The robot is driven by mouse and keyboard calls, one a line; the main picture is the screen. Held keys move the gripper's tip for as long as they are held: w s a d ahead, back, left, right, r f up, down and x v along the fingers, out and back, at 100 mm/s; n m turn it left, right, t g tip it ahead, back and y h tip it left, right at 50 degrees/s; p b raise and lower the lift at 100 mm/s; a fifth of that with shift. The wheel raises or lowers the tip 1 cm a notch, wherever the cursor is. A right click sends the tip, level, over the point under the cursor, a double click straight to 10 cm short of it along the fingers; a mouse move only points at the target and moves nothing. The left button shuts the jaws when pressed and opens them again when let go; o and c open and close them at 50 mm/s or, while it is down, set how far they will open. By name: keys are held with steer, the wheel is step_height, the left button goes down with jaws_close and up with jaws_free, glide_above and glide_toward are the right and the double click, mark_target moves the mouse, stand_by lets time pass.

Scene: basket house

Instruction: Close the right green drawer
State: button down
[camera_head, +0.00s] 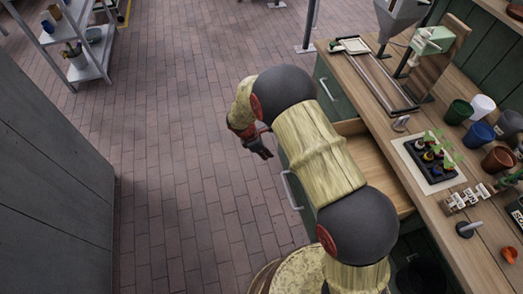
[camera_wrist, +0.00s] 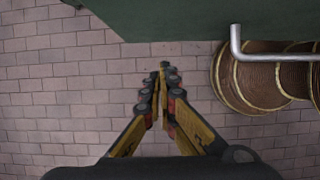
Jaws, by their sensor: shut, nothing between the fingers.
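The right green drawer (camera_head: 298,198) is pulled out from the workbench, with its pale wooden inside (camera_head: 393,180) partly hidden behind my arm. Its silver handle (camera_head: 291,191) is on the front face. My gripper (camera_head: 264,152) is shut and empty, off the far end of the drawer front, over the brick floor. In the wrist view, my gripper's fingertips (camera_wrist: 164,68) meet below a dark green panel (camera_wrist: 190,16), with a silver handle (camera_wrist: 237,42) to the right. I see no clear contact with the panel.
Another green drawer front (camera_head: 335,95) with a handle sits farther along the bench. A grey shelf (camera_head: 92,70) stands at the back left. A dark wall (camera_head: 50,180) is at left. The brick floor between is clear.

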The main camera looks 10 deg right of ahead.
mark_target(347, 122)
steer(key=shift+w+d+r+b, duration=0.15)
steer(key=shift+d, duration=0.75)
steer(key=shift+w+d+r+b, duration=0.1)
steer(key=shift+w+d+b, duration=0.05)
steer(key=shift+d, duration=0.75)
steer(key=w+d+p, duration=0.2)
steer(key=d, duration=1)
steer(key=w+d+p, duration=0.2)
steer(key=d+p, duration=0.1)
steer(key=d, duration=1)
steer(key=w+d+p, duration=0.2)
steer(key=d, duration=1.1)
steer(key=shift+r+p, duration=0.1)
steer(key=shift+p, duration=0.2)
steer(key=shift+a, duration=0.25)
steer(key=a, duration=0.4)
steer(key=shift+s+r, duration=0.3)
steer(key=p+v, duration=0.1)
steer(key=v, duration=0.8)
steer(key=shift+s+r+p, duration=0.1)
steer(key=shift+p, duration=0.2)
